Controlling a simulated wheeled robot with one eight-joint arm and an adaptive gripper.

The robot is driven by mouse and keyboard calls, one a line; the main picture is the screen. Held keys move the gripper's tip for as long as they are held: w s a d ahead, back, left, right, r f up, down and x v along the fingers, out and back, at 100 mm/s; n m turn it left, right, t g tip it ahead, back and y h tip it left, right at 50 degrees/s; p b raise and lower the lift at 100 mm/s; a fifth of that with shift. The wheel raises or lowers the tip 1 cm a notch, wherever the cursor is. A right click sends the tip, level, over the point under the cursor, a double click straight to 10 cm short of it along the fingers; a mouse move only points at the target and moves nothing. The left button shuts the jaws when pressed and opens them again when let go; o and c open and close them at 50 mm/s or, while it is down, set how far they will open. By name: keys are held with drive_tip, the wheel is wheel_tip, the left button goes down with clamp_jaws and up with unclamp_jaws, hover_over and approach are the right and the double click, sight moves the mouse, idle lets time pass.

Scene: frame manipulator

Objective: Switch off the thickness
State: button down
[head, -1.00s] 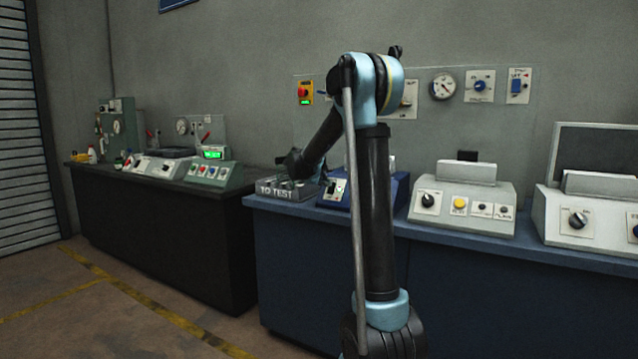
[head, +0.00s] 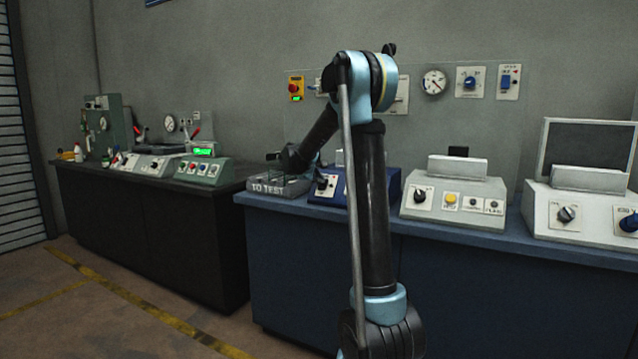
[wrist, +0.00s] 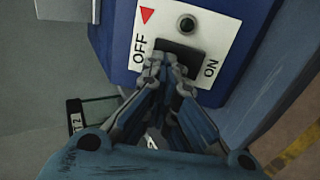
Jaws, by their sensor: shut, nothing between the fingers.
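A blue device (head: 357,187) stands on the blue bench, partly behind my arm. The wrist view shows its blue body (wrist: 118,45) with a white switch plate (wrist: 222,36). The plate reads OFF at left and ON at right, with a red triangle by OFF. A dark switch (wrist: 193,62) sits between the words, partly hidden by my fingers. Above it is a small dark green round lamp (wrist: 186,24). My gripper (wrist: 166,64) is shut and empty, its tips over the switch's left part. I cannot tell if they touch. No thickness label is readable.
A grey TO TEST tray (head: 279,188) lies left of the blue device. A white device (head: 452,190) with knob and buttons stands to its right. Gauges and switches (head: 471,82) are on the wall panel behind. A dark bench (head: 150,220) stands at left.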

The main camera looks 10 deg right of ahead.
drive_tip(key=shift+r, duration=0.2)
drive_tip(key=shift+r, duration=0.65)
drive_tip(key=w+r+v, duration=0.1)
drive_tip(key=r+v, duration=0.1)
drive_tip(key=v, duration=1.1)
drive_tip(key=shift+d+r, duration=0.25)
drive_tip(key=shift+r, duration=0.25)
drive_tip(key=s+d+f+m+g+y, duration=0.15)
drive_tip(key=s+d+f, duration=0.25)
drive_tip(key=s, duration=0.5)
drive_tip(key=s+d+f+m+g, duration=0.25)
drive_tip(key=s+d+f, duration=0.2)
drive_tip(key=s, duration=0.45)
drive_tip(key=s+d+f+m+g+y, duration=0.1)
drive_tip(key=s+d+f+m, duration=0.2)
drive_tip(key=s, duration=0.6)
drive_tip(key=s+a+f+m+g+y, duration=0.2)
drive_tip(key=s+f+m+y, duration=0.1)
drive_tip(key=s+f, duration=1.7)
drive_tip(key=s+y, duration=0.1)
drive_tip(key=s, duration=0.2)
drive_tip(key=shift+s+a+m+g, duration=0.3)
drive_tip(key=shift+m, duration=0.1)
